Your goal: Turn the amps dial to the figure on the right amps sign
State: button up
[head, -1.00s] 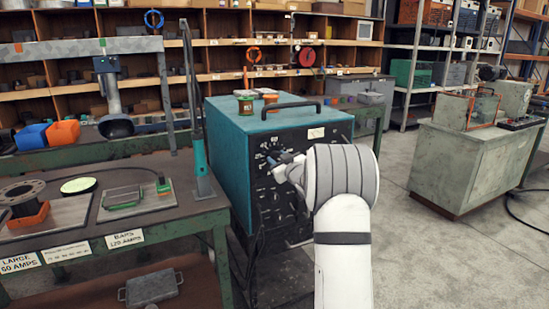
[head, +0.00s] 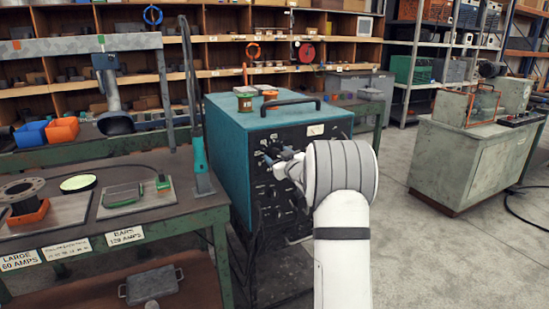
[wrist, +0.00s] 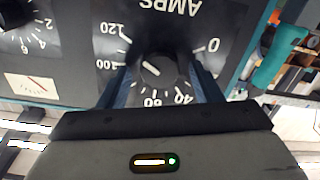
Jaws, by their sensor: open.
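The amps dial (wrist: 160,70) is a dark round knob on the black front panel of the teal welding machine (head: 228,150). My gripper (wrist: 163,68) is open, with one finger on each side of the knob; contact cannot be told. In the head view my gripper (head: 272,158) is at the panel's upper left and covers much of the dial. The right amps sign (head: 125,236) on the bench edge reads BARS 120 AMPS. The left sign (head: 20,260) reads LARGE 60 AMPS.
A smaller dial (wrist: 20,35) and a meter (wrist: 30,86) are on the same panel. Tins (head: 245,98) and a black handle (head: 291,105) are on top of the machine. The workbench (head: 150,205) stands close on the left. Open floor (head: 440,250) lies to the right.

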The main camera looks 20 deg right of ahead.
jog(key=s, duration=0.7)
jog(key=shift+s+b, duration=0.3)
jog(key=shift+s, duration=0.1)
jog(key=s+a+r+m+g+h+p, duration=0.3)
jog(key=s+a+r+g+p, duration=0.15)
jog(key=s+a, duration=0.4)
jog(key=s+a+f+g+p, duration=0.1)
jog(key=s+a+g, duration=0.2)
jog(key=s, duration=0.7)
jog(key=s+a+f+g+y+p, duration=0.1)
jog(key=s+a+g+p, duration=0.1)
jog(key=s+a+g, duration=0.2)
jog(key=s+a+f+g+y+p, duration=0.1)
jog(key=s+a+g, duration=0.3)
jog(key=s, duration=1.3)
jog(key=a+f, duration=0.1)
jog(key=a, duration=0.3)
jog(key=shift+p, duration=0.3)
jog(key=shift+c, duration=0.5)
